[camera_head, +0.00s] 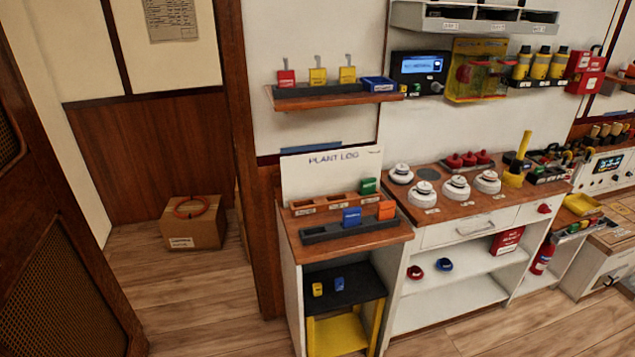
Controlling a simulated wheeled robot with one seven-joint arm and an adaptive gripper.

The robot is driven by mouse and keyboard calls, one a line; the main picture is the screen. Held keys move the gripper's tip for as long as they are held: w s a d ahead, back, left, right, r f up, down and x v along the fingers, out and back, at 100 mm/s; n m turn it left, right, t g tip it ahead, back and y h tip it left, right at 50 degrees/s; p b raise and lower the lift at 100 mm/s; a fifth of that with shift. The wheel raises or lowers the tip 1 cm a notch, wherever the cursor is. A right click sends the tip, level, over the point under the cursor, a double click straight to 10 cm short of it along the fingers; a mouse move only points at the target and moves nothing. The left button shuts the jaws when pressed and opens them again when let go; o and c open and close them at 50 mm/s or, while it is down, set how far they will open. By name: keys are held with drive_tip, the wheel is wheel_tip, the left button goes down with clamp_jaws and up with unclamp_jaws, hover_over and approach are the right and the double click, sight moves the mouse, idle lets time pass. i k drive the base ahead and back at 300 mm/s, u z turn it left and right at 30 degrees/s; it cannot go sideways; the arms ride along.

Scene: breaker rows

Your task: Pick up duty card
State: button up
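I cannot tell for certain which thing is the duty card, since the small labels are too blurred to read. On the plant log desk (341,262), a blue card-like block (352,218) and an orange one (387,210) stand upright in a dark rack (320,235). A green block (368,186) stands behind them, at the right end of a row of brown slots (333,202). A white board marked "PLANT LOG" (333,160) rises behind the desk. My gripper is not in view.
A wall shelf (340,101) above holds red and yellow tagged blocks and a blue tray (378,84). The white counter (455,234) with round detectors adjoins on the right. A cardboard box (194,222) sits on the floor at left. Floor in front of it is clear.

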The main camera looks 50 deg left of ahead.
sight(368, 185)
drive_tip(key=u, duration=1.75)
